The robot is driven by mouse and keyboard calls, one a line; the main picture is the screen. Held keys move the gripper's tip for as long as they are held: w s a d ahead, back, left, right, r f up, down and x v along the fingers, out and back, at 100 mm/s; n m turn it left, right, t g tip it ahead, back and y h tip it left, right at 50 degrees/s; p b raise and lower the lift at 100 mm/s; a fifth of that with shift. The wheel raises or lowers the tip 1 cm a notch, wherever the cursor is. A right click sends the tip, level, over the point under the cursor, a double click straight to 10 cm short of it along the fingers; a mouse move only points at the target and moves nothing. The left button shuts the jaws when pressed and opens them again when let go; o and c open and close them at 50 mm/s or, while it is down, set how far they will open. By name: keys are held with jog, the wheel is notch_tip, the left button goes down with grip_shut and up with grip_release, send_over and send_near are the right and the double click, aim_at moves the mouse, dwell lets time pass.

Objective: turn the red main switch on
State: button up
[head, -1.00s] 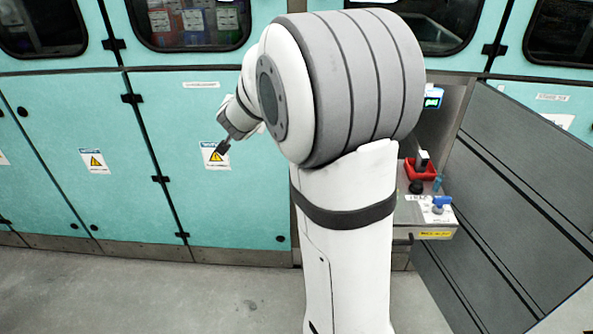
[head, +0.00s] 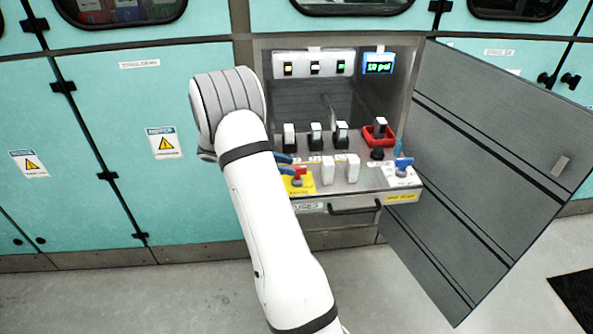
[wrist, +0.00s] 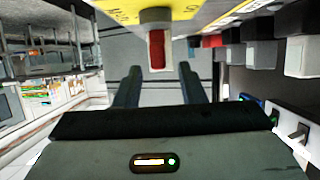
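The red main switch (head: 297,172) is a small red handle on a yellow plate (head: 302,186), at the left front of the open cabinet's sloped panel. In the wrist view its red handle (wrist: 157,50) points toward me from the yellow plate at the top. My gripper (wrist: 158,68) is open, with one finger on each side of the handle's line. The handle's end lies near the fingertips, and I see no finger touching it. In the head view my arm hides most of the gripper.
Black-and-white switches (head: 315,135) and white switches (head: 327,170) crowd the panel beside the red one. A red tray (head: 378,137) and a blue handle (head: 403,163) are to the right. A small display (head: 378,62) is lit. The grey cabinet door (head: 480,150) stands open at right.

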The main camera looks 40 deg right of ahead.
aim_at(294, 167)
jog(key=x, duration=0.4)
jog(key=shift+c, duration=0.6)
